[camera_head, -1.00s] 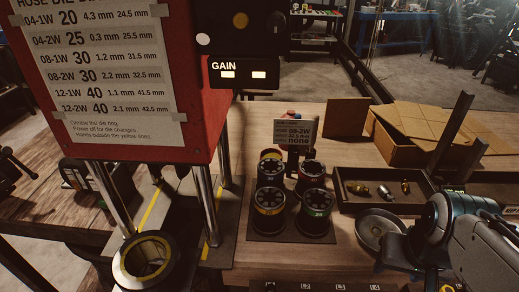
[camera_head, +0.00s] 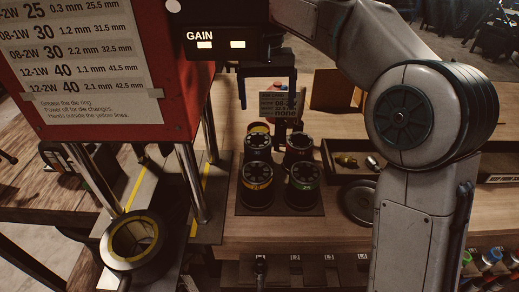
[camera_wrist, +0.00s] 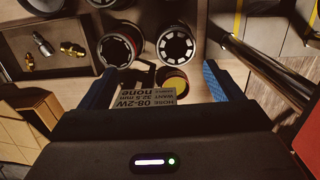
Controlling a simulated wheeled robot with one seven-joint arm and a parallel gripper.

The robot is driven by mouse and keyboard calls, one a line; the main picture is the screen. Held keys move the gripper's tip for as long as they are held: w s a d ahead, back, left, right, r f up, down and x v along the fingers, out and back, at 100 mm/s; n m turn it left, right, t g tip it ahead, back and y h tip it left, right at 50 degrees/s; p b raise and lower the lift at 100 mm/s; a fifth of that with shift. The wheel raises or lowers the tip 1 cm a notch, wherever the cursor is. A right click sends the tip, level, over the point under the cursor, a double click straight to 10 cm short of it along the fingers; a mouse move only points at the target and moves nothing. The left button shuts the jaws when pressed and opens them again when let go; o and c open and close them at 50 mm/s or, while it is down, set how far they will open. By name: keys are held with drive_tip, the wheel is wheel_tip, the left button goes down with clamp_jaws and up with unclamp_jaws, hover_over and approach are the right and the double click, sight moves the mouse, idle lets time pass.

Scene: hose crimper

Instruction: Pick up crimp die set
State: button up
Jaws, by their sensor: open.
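Several crimp die sets, dark cylinders with coloured bands, stand upright on a dark mat (camera_head: 278,208). My gripper (camera_head: 268,106) is open and empty, pointing down by the back of the group. In the wrist view my gripper (camera_wrist: 155,76) has blue-padded fingers apart, with a red-and-yellow die (camera_wrist: 174,80) beyond and between them.
A small card (camera_head: 280,104) reading "HOSE 08-2W" and "none" stands behind the dies, close to my gripper. The red crimper (camera_head: 160,110), its posts and ring (camera_head: 135,243) are at left. A fittings tray (camera_wrist: 52,40) and round dish (camera_head: 358,203) lie beside the dies.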

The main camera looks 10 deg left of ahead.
drive_tip(key=w+a, duration=0.1)
drive_tip(key=a, duration=0.2)
drive_tip(key=b, duration=0.1)
hover_over(257, 140)
drive_tip(key=s, duration=0.2)
wheel_tip(257, 140, down, 8)
drive_tip(key=shift+g, duration=0.3)
drive_tip(key=shift+d+f, duration=0.2)
drive_tip(key=shift+f, duration=1.15)
drive_tip(key=shift+d+f, duration=0.15)
drive_tip(key=shift+f, duration=1.2)
drive_tip(key=shift+r, duration=0.1)
drive_tip(key=c, duration=1.5)
